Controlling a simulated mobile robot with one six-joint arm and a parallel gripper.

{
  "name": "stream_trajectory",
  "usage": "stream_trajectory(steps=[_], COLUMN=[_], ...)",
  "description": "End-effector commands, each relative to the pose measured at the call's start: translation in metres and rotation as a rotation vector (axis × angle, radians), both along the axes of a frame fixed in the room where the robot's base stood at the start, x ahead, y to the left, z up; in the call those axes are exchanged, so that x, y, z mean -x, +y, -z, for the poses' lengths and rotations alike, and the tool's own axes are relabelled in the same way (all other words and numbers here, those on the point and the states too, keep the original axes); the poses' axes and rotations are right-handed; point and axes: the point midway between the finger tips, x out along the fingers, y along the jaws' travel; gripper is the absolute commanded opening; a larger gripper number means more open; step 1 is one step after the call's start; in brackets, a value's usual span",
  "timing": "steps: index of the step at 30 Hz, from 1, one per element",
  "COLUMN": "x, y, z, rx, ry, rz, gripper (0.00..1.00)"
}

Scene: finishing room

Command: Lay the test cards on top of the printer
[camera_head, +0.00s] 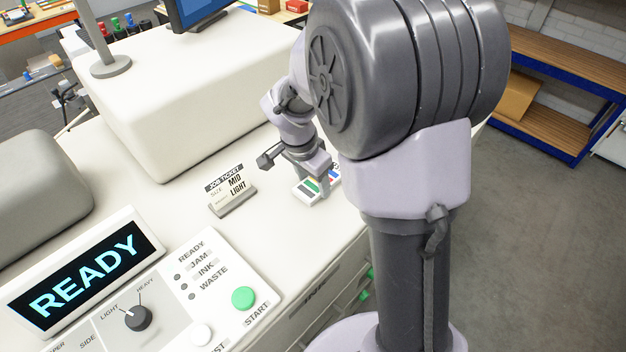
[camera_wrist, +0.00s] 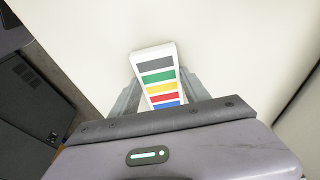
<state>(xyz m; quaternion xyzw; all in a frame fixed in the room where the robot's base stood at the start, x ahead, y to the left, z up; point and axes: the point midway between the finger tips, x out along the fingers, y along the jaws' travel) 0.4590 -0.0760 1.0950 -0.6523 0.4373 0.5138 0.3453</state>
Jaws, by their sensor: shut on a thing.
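The test cards (camera_wrist: 155,64) are a small white stack with grey, green, yellow, red and blue stripes. In the wrist view they sit between the fingers of my gripper (camera_wrist: 157,98), which is shut on them. In the head view the cards (camera_head: 308,190) show at my gripper (camera_head: 318,178), low over or on the printer's white top (camera_head: 160,200), near its right edge. I cannot tell whether they touch the surface. My arm hides part of them. The printer's panel has a display (camera_head: 85,272) reading READY.
A job ticket stand (camera_head: 232,194) marked MID and LIGHT stands just left of the cards. A raised white block (camera_head: 190,85) rises behind. The green start button (camera_head: 243,298) and a dial (camera_head: 138,317) are in front. A blue-framed workbench (camera_head: 565,75) stands at the right.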

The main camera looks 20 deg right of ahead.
Motion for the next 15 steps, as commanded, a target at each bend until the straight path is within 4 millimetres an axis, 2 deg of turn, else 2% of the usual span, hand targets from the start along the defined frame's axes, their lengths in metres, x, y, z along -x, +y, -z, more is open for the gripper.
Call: stream_trajectory(steps=[1, 2, 4, 13, 15], x=[-0.0001, 0.0000, 0.0000, 0.0002, 0.0000], y=[0.0001, 0.0001, 0.0001, 0.0002, 0.0006], z=[0.0029, 0.0018, 0.0013, 0.0004, -0.0055], rx=[0.000, 0.000, 0.000, 0.000, 0.000], ry=[0.000, 0.000, 0.000, 0.000, -0.001], rz=[0.000, 0.000, 0.000, 0.000, 0.000], gripper=[0.09, 0.60, 0.74, 0.76, 0.76])
